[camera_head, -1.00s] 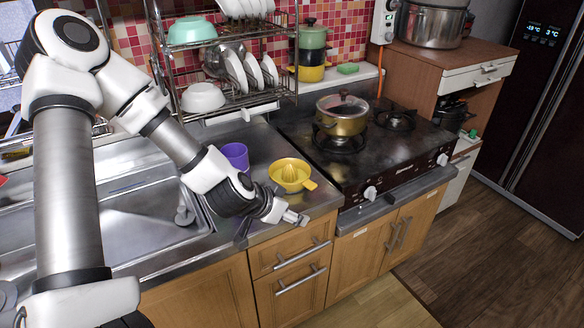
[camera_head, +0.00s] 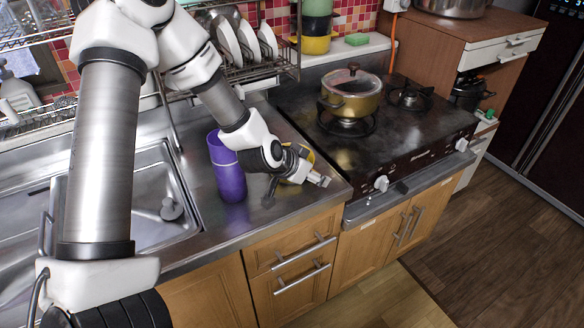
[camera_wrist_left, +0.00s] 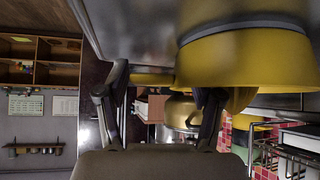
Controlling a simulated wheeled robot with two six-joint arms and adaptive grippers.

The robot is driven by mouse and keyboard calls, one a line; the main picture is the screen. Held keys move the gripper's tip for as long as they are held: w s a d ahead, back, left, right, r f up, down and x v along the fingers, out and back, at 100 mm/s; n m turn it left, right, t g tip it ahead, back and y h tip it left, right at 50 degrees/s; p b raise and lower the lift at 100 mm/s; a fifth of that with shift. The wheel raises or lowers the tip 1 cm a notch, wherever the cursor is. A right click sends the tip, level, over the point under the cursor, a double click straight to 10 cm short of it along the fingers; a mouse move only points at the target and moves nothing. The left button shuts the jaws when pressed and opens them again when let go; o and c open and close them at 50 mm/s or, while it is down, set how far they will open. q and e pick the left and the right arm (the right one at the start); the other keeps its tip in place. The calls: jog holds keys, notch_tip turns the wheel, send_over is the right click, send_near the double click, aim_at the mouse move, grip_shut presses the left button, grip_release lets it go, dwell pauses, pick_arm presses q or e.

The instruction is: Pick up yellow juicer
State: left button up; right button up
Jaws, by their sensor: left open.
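The yellow juicer (camera_head: 309,154) stands on the steel counter, mostly hidden behind my left gripper (camera_head: 322,181) in the head view. In the left wrist view the juicer (camera_wrist_left: 245,58) is large at the upper right, close to the camera. A yellow strip (camera_wrist_left: 152,78), seemingly its handle, shows between the two fingers of my left gripper (camera_wrist_left: 160,108). The fingers are apart. I cannot tell whether either finger touches the juicer. My right gripper is in neither view.
A tall purple cup (camera_head: 228,170) stands just left of my gripper. The sink (camera_head: 150,215) lies further left. The stove (camera_head: 400,135) with a lidded gold pot (camera_head: 350,95) is at the right. A dish rack (camera_head: 245,72) stands behind. The counter's front edge is close.

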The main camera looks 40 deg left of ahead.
pick_arm(q)
jog(key=shift+s+r, duration=0.15)
jog(key=shift+c, duration=1)
grip_shut()
